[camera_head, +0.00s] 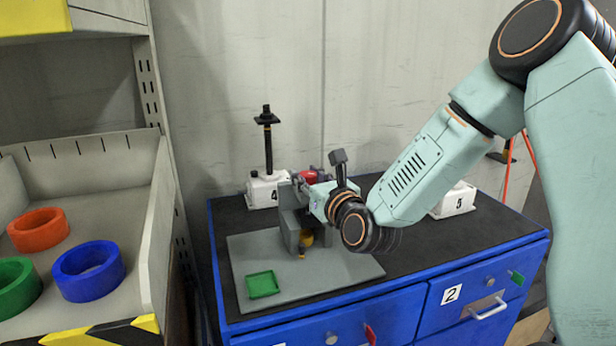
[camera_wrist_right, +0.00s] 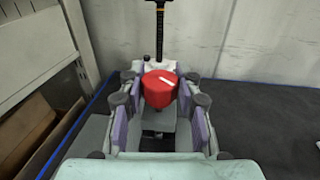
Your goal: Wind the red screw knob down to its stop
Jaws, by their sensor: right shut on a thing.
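The red screw knob (camera_head: 309,176) tops a grey screw jack (camera_head: 291,222) on a grey base plate (camera_head: 348,266). In the right wrist view the red knob (camera_wrist_right: 159,90) shows a white mark on its top, pointing toward the upper left or lower right. My right gripper (camera_head: 306,184) is at the knob, coming in from the right. In the wrist view its purple-padded fingers (camera_wrist_right: 160,94) stand on both sides of the knob and are shut on it. The screw below the knob is mostly hidden. My left gripper is in neither view.
A green tray (camera_head: 263,285) lies on the plate's front left. A shelf with orange (camera_head: 38,230), blue (camera_head: 88,271) and green (camera_head: 16,285) rings stands left.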

